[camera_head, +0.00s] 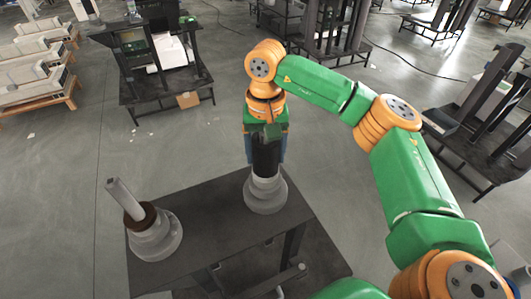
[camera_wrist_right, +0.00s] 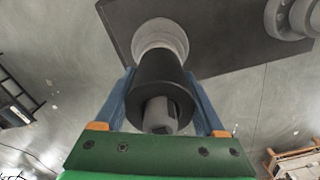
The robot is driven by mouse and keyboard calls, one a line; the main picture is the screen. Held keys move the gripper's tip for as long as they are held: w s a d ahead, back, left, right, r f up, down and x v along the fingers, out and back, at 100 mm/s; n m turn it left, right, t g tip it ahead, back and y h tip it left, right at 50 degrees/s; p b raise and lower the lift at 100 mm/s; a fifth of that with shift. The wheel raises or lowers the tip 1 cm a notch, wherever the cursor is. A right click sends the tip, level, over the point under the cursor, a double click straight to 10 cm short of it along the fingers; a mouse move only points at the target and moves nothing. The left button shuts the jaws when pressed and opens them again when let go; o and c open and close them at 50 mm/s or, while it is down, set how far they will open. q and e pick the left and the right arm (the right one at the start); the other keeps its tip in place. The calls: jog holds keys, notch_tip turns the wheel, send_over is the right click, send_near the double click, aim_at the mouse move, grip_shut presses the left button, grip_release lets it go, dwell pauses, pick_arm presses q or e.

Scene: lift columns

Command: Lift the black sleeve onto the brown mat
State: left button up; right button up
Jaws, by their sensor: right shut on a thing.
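The black sleeve (camera_head: 266,158) is upright around a grey post at the right base (camera_head: 265,197) on the dark table. In the right wrist view the sleeve (camera_wrist_right: 158,72) shows end-on, with the post's end (camera_wrist_right: 160,113) inside its opening. I cannot tell whether its lower end touches the base. My right gripper (camera_head: 266,166) points down with its blue fingers on both sides of the sleeve, shut on it. A brown ring (camera_head: 139,217) surrounds the tilted-looking grey post (camera_head: 124,196) on the left base (camera_head: 155,243). No other brown mat shows clearly. My left gripper is out of view.
The dark table (camera_head: 205,205) is bare between the two bases. The left base also shows in the right wrist view (camera_wrist_right: 287,18). Black racks (camera_head: 160,80) and pallets (camera_head: 35,75) stand farther off on the grey floor.

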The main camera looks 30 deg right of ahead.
jog(key=shift+r, duration=0.1)
jog(key=shift+w+r, duration=0.15)
jog(key=shift+r, duration=0.2)
notch_tip(320, 180, up, 6)
jog(key=shift+f+b, duration=0.25)
jog(key=shift+b, duration=0.05)
notch_tip(320, 180, up, 12)
jog(key=p, duration=0.6)
jog(key=shift+r+p, duration=0.35)
jog(key=shift+p, duration=0.4)
